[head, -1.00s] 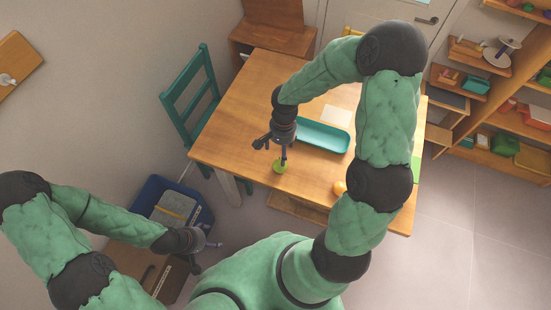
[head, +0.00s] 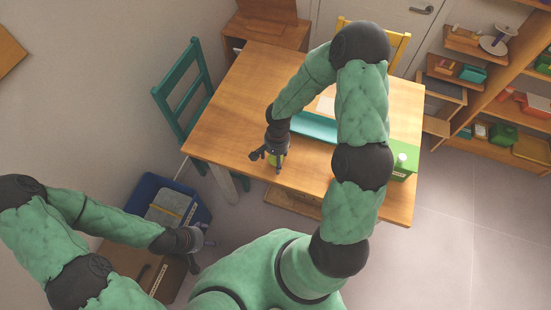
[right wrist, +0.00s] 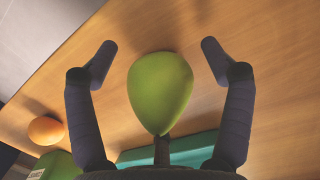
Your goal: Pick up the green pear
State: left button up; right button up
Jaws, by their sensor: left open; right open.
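The green pear (right wrist: 160,85) rests on the wooden table. In the right wrist view it sits between the two fingers of my right gripper (right wrist: 158,48), with a gap on each side. In the head view my right gripper (head: 266,163) is down at the table's near edge, and only a sliver of the pear (head: 283,158) shows. The right gripper is open and holds nothing. My left gripper (head: 204,256) is open and empty, low at the left, away from the table.
A teal tray (head: 316,128) lies on the table (head: 225,115) just beyond the right gripper. An orange fruit (right wrist: 45,130) and a green carton (head: 404,163) stand to the right in the head view. A teal chair (head: 184,95) stands at the table's left side.

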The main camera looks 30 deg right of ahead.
jog(key=c, duration=1.3)
jog(key=shift+c, duration=0.2)
